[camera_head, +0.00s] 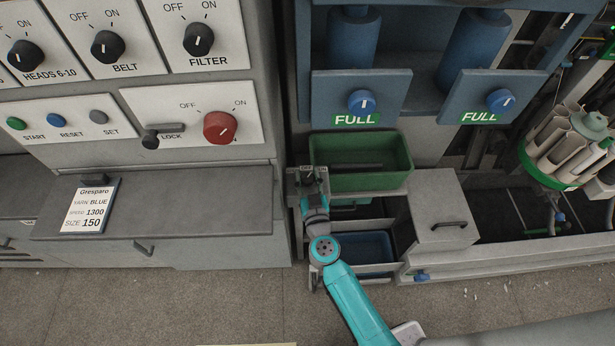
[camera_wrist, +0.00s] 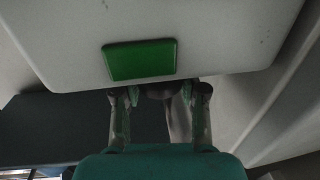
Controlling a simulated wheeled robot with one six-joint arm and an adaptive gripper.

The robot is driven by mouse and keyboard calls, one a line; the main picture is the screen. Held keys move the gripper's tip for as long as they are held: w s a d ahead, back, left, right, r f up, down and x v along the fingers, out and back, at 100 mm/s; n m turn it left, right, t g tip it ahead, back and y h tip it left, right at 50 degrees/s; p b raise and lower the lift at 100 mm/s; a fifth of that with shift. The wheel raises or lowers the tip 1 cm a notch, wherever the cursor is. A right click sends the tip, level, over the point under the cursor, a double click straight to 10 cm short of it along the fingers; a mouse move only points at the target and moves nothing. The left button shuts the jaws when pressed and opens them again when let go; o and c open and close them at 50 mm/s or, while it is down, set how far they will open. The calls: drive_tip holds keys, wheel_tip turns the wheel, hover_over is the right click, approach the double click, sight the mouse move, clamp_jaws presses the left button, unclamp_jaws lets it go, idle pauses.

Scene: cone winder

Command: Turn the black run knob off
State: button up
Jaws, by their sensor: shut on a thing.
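My gripper (camera_head: 309,182) is at a small light panel at the left end of the green tray, below the blue FULL units. In the wrist view my gripper (camera_wrist: 163,98) is shut on a dark round knob (camera_wrist: 158,91), which shows between the fingertips under the lower edge of a light panel (camera_wrist: 220,45). I take it for the black run knob. Its pointer and most of its label are hidden, so I cannot tell its setting. A green rectangle (camera_wrist: 140,60) is on that panel, just above the knob.
The grey cabinet carries black knobs marked BELT (camera_head: 107,47) and FILTER (camera_head: 198,39), plus a red knob (camera_head: 220,127). The green tray (camera_head: 361,181) and a grey box (camera_head: 440,209) are close right of my gripper. Open floor (camera_head: 200,305) lies in front.

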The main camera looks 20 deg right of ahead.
drive_tip(key=n+y, duration=0.1)
drive_tip(key=y, duration=0.2)
drive_tip(key=n+y, duration=0.2)
drive_tip(key=shift+w+d+r+n+y, duration=0.1)
drive_tip(key=shift+d+n+y, duration=0.1)
drive_tip(key=shift+n+y, duration=0.15)
drive_tip(key=shift+a+n+g+y, duration=0.1)
drive_tip(key=shift+n+g+y, duration=0.25)
drive_tip(key=shift+n+y, duration=0.7)
drive_tip(key=shift+n+g+y, duration=0.35)
drive_tip(key=shift+n+y, duration=0.15)
drive_tip(key=shift+y, duration=0.9)
drive_tip(key=shift+n+y, duration=0.3)
drive_tip(key=shift+y, duration=0.1)
drive_tip(key=o, duration=1.1)
drive_tip(key=v, duration=1.2)
drive_tip(key=shift+r, duration=0.15)
